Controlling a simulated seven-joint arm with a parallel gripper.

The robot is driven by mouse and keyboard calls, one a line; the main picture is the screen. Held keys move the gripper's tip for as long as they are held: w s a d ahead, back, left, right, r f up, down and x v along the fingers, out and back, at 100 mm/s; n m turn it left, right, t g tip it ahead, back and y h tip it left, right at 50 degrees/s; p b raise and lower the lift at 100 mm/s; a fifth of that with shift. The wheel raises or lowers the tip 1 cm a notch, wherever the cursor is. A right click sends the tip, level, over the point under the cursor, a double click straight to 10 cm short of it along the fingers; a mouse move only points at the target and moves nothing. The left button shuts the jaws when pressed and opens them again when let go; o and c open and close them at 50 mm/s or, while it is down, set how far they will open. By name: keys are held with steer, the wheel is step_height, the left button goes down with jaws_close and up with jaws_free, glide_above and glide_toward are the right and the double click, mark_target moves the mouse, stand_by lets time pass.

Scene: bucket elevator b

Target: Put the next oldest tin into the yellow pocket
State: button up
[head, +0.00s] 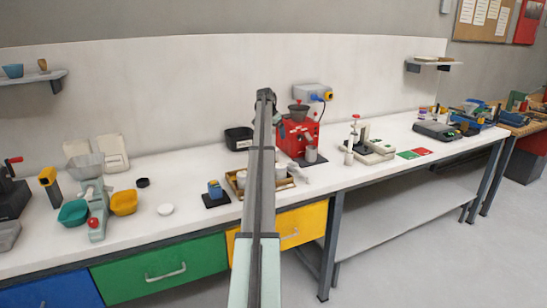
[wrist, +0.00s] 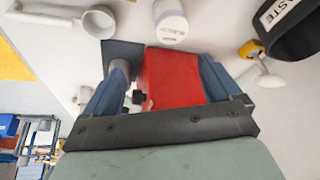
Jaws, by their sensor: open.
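In the wrist view my gripper (wrist: 164,62) is open, with its two blue fingers apart. A red block-shaped part (wrist: 172,85) shows between and beyond them; I cannot tell its distance. A white labelled tin (wrist: 170,24) stands just past the fingertips, its text too small to read. In the head view a shallow tray (head: 233,184) with pale tins is partly hidden by my arm. A small yellow bucket (head: 124,204) sits on the pale green device at the left; I cannot tell if this is the yellow pocket. No tin's date is legible.
A red machine (head: 297,139) with a grey hopper stands behind the tray. A dark container labelled WASTE (wrist: 300,32) and a white handled cup (wrist: 98,21) flank the tin. A teal bucket (head: 73,212) is beside the yellow one.

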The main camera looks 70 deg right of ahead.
steer(key=d+f+n, duration=0.1)
steer(key=f, duration=0.1)
steer(key=w+d+f+n, duration=0.1)
steer(key=f, duration=0.2)
steer(key=d+f+n+t, duration=0.1)
steer(key=f, duration=0.1)
steer(key=shift+w+f+n, duration=0.3)
steer(key=shift+w+f, duration=0.05)
steer(key=shift+f, duration=0.75)
steer(key=x, duration=0.4)
steer(key=shift+a+f, duration=0.2)
steer(key=shift+a, duration=0.05)
steer(key=c, duration=1.3)
steer(key=shift+r, duration=0.1)
